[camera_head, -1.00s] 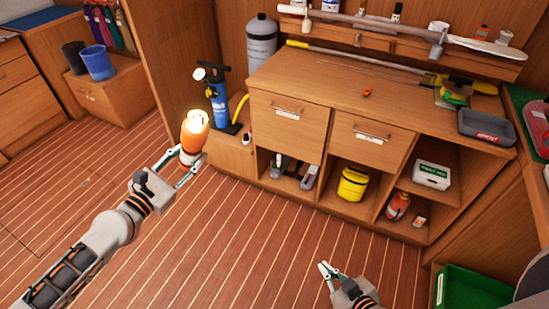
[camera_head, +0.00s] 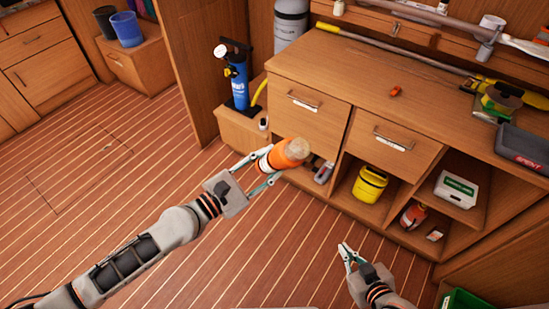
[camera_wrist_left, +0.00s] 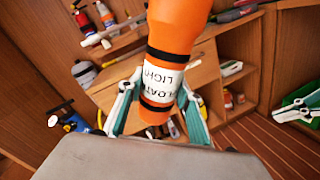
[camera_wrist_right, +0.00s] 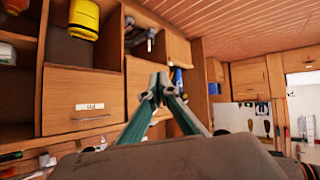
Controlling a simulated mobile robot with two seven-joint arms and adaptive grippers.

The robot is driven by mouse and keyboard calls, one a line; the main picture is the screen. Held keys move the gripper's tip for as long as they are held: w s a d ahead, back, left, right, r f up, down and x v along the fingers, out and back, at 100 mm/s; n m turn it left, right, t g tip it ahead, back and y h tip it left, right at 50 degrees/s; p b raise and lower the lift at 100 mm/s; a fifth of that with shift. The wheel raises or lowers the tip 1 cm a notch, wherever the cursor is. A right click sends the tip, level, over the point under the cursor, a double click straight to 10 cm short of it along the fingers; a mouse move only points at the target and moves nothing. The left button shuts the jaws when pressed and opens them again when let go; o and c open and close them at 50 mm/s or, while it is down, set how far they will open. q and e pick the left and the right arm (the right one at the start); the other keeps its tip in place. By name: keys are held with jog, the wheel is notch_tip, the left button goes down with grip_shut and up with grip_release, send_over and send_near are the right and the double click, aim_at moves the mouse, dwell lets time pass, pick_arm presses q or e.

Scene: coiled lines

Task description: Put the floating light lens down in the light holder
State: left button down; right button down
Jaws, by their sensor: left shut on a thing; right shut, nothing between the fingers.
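My left gripper (camera_head: 266,164) is shut around the floating light (camera_head: 279,157), an orange body with dark bands and a white label. The light is tilted over in the head view, its pale lens end (camera_head: 298,149) pointing up and right, with no glow. It is held in the air in front of the cabinet. In the left wrist view the light (camera_wrist_left: 173,40) stands between the fingers, its lens end out of frame. My right gripper (camera_head: 346,252) is shut and empty, low over the floor; its fingertips meet in the right wrist view (camera_wrist_right: 161,84). I cannot make out the light holder.
The wooden cabinet (camera_head: 335,82) has drawers above and open cubbies below, with a yellow container (camera_head: 369,185) and a first aid box (camera_head: 456,189). A blue pump (camera_head: 237,82) stands on a low ledge left of it. The plank floor (camera_head: 120,200) is clear.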

pick_arm(q)
jog(key=m, duration=0.3)
jog(key=shift+r, duration=0.1)
jog(key=m, duration=0.4)
jog(key=shift+b, duration=0.3)
jog(key=m+b, duration=0.1)
jog(key=m, duration=0.3)
jog(key=shift+m, duration=0.4)
jog(key=shift+f+m+b, duration=0.25)
jog(key=shift+m+b, duration=0.45)
jog(key=shift+m, duration=0.4)
jog(key=m+b, duration=0.2)
jog(key=m, duration=0.1)
jog(key=shift+m, duration=0.4)
jog(key=shift+r+m+p, duration=0.25)
jog(key=shift+m+p, duration=0.1)
jog(key=shift+m, duration=0.65)
jog(key=m, duration=0.3)
jog(key=shift+r+m+p, duration=0.15)
jog(key=shift+m+p, duration=0.15)
jog(key=shift+p, duration=0.05)
jog(key=m+p, duration=0.1)
jog(key=m, duration=0.4)
jog(key=shift+m, duration=0.5)
pick_arm(e)
jog(key=shift+w+a+f+y, duration=0.15)
jog(key=shift+a+f+y, duration=0.15)
jog(key=shift+a+f, duration=0.3)
